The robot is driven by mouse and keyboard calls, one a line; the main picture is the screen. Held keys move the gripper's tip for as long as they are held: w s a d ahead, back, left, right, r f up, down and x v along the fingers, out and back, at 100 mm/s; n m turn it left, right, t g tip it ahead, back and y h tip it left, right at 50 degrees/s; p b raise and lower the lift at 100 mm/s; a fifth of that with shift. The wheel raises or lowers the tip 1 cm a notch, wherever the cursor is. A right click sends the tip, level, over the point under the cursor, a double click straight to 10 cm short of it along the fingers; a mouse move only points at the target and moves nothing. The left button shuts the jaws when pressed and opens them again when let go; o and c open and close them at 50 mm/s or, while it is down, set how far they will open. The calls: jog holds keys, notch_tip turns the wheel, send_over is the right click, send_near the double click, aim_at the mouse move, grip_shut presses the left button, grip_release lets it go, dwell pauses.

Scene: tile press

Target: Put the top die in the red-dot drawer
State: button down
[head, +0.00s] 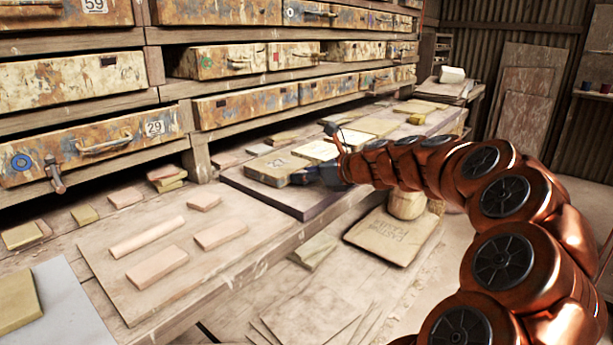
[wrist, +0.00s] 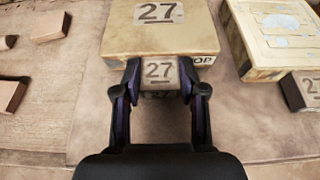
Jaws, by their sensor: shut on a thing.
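The top die (wrist: 165,35) is a tan block marked 27, with a partly covered label ending "OP" on its front edge. My gripper (wrist: 158,82) is shut on a small block marked 27 at the front of this die, seemingly its grip. In the head view the die (head: 274,166) lies flat on a dark-edged board, with my gripper (head: 318,174) at its right end. The red-dot drawer (head: 292,56) appears to be the one with a small red mark in the rack's middle row; it looks closed.
A second pale die (wrist: 275,35) with light patches sits just right of the held one. Small pinkish tiles (head: 158,268) lie on the bench at left. A drawer marked 29 (head: 90,145) has a blue dot.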

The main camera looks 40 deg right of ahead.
jog(key=c, duration=0.7)
grip_release()
jog(key=shift+o, duration=0.2)
jog(key=shift+s+d+r, duration=0.1)
jog(key=shift+s+r, duration=0.1)
jog(key=shift+s, duration=0.15)
jog(key=p+v, duration=0.1)
jog(key=v, duration=1)
jog(key=shift+p, duration=0.3)
jog(key=shift+s, duration=0.15)
